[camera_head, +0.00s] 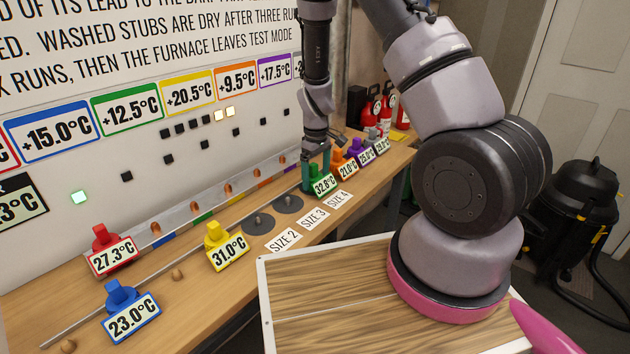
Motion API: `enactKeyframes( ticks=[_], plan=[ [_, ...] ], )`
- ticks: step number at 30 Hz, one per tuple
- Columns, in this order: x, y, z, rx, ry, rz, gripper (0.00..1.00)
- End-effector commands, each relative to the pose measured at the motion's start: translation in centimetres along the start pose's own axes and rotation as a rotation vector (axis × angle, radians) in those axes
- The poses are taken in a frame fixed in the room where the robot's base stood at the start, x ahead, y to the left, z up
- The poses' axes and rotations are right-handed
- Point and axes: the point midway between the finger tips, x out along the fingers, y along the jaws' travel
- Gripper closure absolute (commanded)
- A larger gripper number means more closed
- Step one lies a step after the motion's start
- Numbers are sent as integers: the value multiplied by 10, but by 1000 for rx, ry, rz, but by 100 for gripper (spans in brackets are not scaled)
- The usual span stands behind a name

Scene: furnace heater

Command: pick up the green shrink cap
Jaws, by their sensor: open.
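The green shrink cap (314,182) stands on the wooden workbench, at the near end of a row of coloured caps, with a 32.8°C label on its front. My gripper (316,166) points straight down directly over it. Its teal fingers are open and reach down to about the cap's top, seemingly one on either side. The fingers partly hide the cap's upper part, and I cannot tell whether they touch it.
Orange (339,157) and purple (357,147) caps stand close behind the green one. Yellow (215,232), red (104,238) and blue (120,296) caps stand nearer. Dark discs (289,204) and size labels lie beside the green cap. A slotted rail (180,216) runs along the wall.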

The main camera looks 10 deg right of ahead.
Motion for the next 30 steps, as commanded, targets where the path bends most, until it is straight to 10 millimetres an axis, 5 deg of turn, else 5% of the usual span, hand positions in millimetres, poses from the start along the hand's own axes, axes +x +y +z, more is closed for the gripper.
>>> enactKeyframes(
  ticks=[7, 14, 15, 23, 30],
  plan=[
    [3, 0, 0, 0, 0, 0, 0],
    [2, 0, 0, 0, 0, 0, 84],
    [2, 0, 0, 0, 0, 0, 89],
    [-2, 0, -1, 0, 2, 1, 89],
    [-44, 0, -1, -2, 5, 1, 89]
  ],
)
